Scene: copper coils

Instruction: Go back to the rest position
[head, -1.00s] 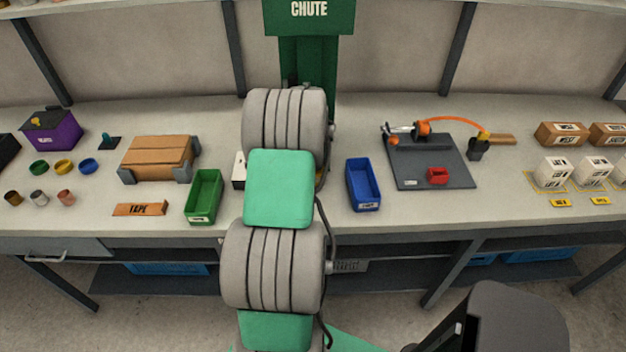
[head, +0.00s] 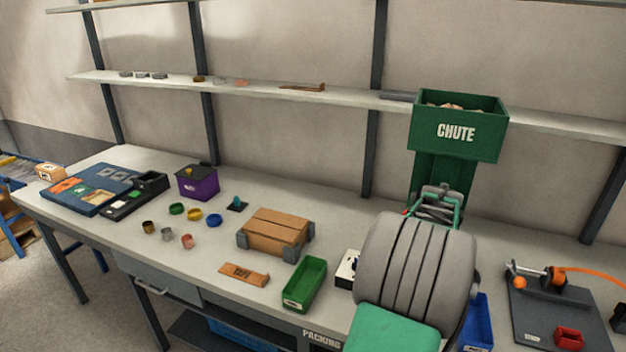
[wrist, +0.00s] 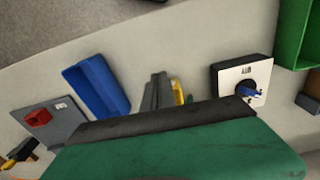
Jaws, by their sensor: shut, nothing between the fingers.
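My gripper (head: 437,203) is at the far end of my raised arm in the head view, in front of the green chute's column and above the bench. My grey arm link hides part of the bench below it. In the wrist view the narrow grey fingers (wrist: 160,93) are together, with nothing seen held between them, and the bench lies beyond. The green chute (head: 456,132) stands behind my gripper. I cannot tell the gap between them.
A green bin (head: 305,285), a wooden crate (head: 274,232) and a purple box (head: 197,183) stand left of my arm. A blue bin (head: 478,322) and a dark board (head: 545,320) are right. A white-faced switch box (wrist: 243,80) shows in the wrist view.

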